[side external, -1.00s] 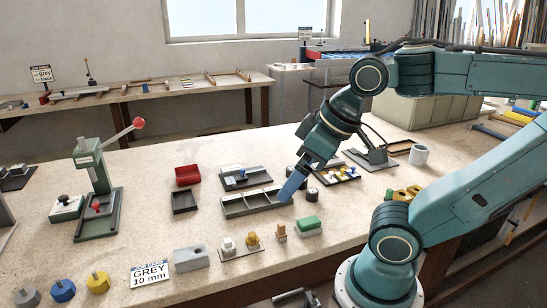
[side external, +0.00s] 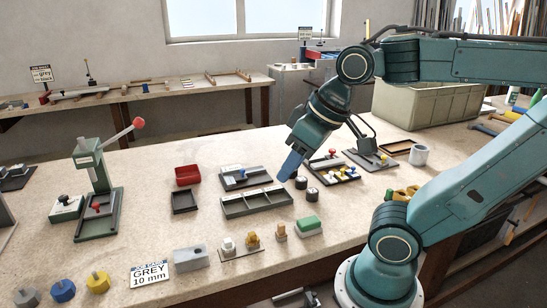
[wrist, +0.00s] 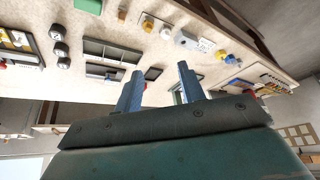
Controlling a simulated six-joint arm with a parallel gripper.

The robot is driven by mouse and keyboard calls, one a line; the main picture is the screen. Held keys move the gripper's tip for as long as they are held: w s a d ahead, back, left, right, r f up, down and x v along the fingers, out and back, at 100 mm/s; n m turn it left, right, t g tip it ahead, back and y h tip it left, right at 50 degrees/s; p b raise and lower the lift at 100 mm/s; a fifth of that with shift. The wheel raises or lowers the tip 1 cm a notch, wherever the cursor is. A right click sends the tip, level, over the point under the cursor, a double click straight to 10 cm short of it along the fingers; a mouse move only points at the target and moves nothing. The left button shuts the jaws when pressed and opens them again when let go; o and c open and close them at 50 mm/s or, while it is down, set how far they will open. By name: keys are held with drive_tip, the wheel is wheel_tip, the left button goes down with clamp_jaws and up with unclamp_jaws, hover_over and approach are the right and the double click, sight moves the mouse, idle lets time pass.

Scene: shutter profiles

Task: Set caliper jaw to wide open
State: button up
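My gripper (side external: 284,178) hangs above the bench, over the right end of a grey divided tray (side external: 232,209). In the wrist view its two blue fingers (wrist: 160,82) stand apart with nothing between them. I cannot tell for sure which thing is the caliper. A dark flat fixture (side external: 231,186) with a light block and a dark knob lies behind the divided tray, left of my gripper. Another flat plate with a yellow knob (side external: 383,157) lies to the right. The position of any jaw is too small to read.
A press with a red-knobbed lever (side external: 138,122) stands at left. A red bin (side external: 187,175), a small dark tray (side external: 184,205), dark round pieces (side external: 301,183) and a green block (side external: 308,224) lie around. A card (side external: 150,272) reads "GREY 10 mm".

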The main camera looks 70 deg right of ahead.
drive_tip(key=w+d+r+m+g, duration=0.1)
drive_tip(key=w+d+r+m, duration=0.1)
drive_tip(key=w, duration=0.3)
drive_tip(key=w+d+r+m+g, duration=0.1)
drive_tip(key=w+d+r+m, duration=0.15)
drive_tip(key=w, duration=0.25)
drive_tip(key=m+g, duration=0.3)
drive_tip(key=m, duration=1)
hover_over(239, 176)
drive_tip(key=s, duration=0.1)
wheel_tip(239, 176, down, 12)
drive_tip(key=f, duration=0.1)
drive_tip(key=shift+s+d+r, duration=0.15)
drive_tip(key=shift+s+r, duration=0.05)
drive_tip(key=shift+r, duration=0.05)
drive_tip(key=shift+f, duration=0.1)
wheel_tip(239, 176, down, 14)
drive_tip(key=shift+r, duration=0.15)
drive_tip(key=shift+c, duration=0.2)
clamp_jaws()
